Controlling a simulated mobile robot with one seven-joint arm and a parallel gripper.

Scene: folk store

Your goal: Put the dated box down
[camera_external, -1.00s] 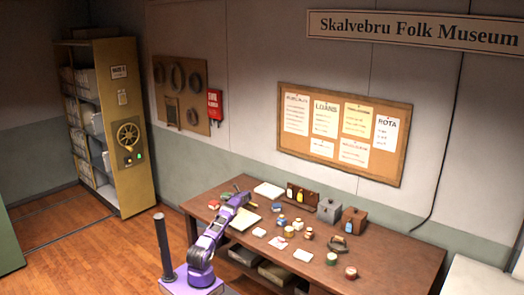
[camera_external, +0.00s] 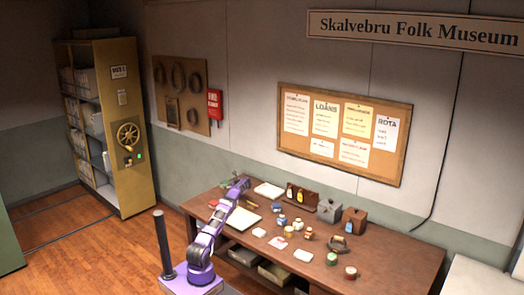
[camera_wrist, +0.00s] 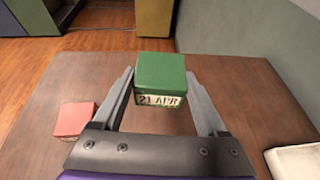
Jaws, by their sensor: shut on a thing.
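The dated box (camera_wrist: 160,72) is a small green block with a pale label reading "21 APR" on its near face. In the wrist view it sits between the two grey fingers of my gripper (camera_wrist: 159,76), which is shut on it. In the external view my gripper (camera_external: 243,183) is over the far left part of the brown workbench (camera_external: 392,256). The box is too small there to make out clearly. I cannot tell whether its underside touches the bench top.
A red box (camera_wrist: 75,118) stands on the bench to the left of my gripper. A white object (camera_wrist: 294,161) lies at the lower right. Bare wood surrounds the green box. Several jars, tins and cards crowd the bench's middle and right.

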